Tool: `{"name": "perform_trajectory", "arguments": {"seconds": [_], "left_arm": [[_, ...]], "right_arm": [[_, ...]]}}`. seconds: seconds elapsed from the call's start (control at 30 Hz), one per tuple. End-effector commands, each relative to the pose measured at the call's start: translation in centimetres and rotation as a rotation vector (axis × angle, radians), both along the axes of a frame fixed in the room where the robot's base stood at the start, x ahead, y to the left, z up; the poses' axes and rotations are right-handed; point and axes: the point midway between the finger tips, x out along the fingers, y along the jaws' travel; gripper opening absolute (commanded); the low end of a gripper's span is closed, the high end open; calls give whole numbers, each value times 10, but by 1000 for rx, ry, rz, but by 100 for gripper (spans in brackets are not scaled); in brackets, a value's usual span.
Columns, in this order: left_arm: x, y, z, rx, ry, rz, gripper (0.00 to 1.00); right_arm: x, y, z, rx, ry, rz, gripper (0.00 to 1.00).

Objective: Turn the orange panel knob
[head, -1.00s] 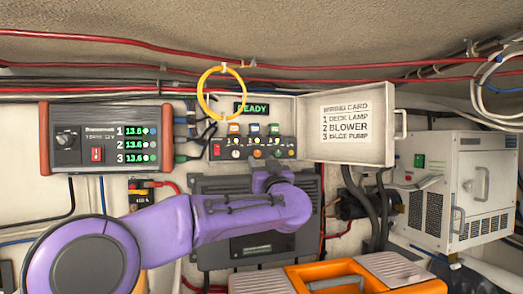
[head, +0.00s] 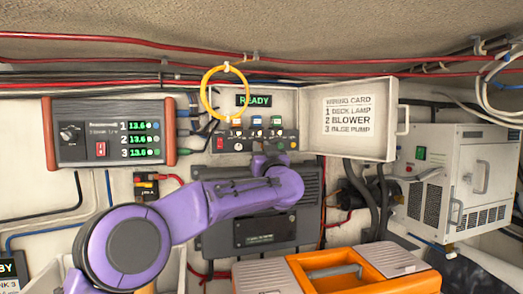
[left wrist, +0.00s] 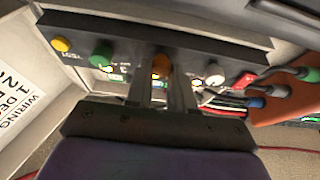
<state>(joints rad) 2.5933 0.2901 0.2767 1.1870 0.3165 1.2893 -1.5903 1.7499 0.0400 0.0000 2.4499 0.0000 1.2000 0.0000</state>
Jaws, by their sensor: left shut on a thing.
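The orange panel knob (left wrist: 162,63) sits in the row of controls on the dark switch panel (left wrist: 125,35) in the left wrist view. My left gripper (left wrist: 162,82) is shut on it, with one finger on each side. A green knob (left wrist: 101,55) is on one side of it and a white knob (left wrist: 214,73) on the other. In the head view my left gripper (head: 264,160) reaches up to the lower edge of the switch panel (head: 232,135), below a green READY display (head: 254,100). My right gripper is in neither view.
A yellow ring (head: 204,92) hangs in front of the panel's upper left. An open lid with a wiring card (head: 350,120) stands to the right. An orange toolbox (head: 362,258) lies below. A meter box (head: 110,132) is at left.

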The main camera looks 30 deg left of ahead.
Motion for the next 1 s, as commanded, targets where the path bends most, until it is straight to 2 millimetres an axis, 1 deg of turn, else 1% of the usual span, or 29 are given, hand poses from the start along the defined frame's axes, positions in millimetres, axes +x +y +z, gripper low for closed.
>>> {"name": "perform_trajectory", "arguments": {"seconds": [0.43,0.67,0.77,1.0], "left_arm": [[1,1,-3,-13,-7,2,0],[1,0,-3,-42,-42,1,0],[2,0,-4,-71,-75,1,0],[3,-1,-4,-194,-220,1,0]], "right_arm": [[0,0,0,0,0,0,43],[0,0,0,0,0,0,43],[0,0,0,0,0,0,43],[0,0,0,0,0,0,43]]}}
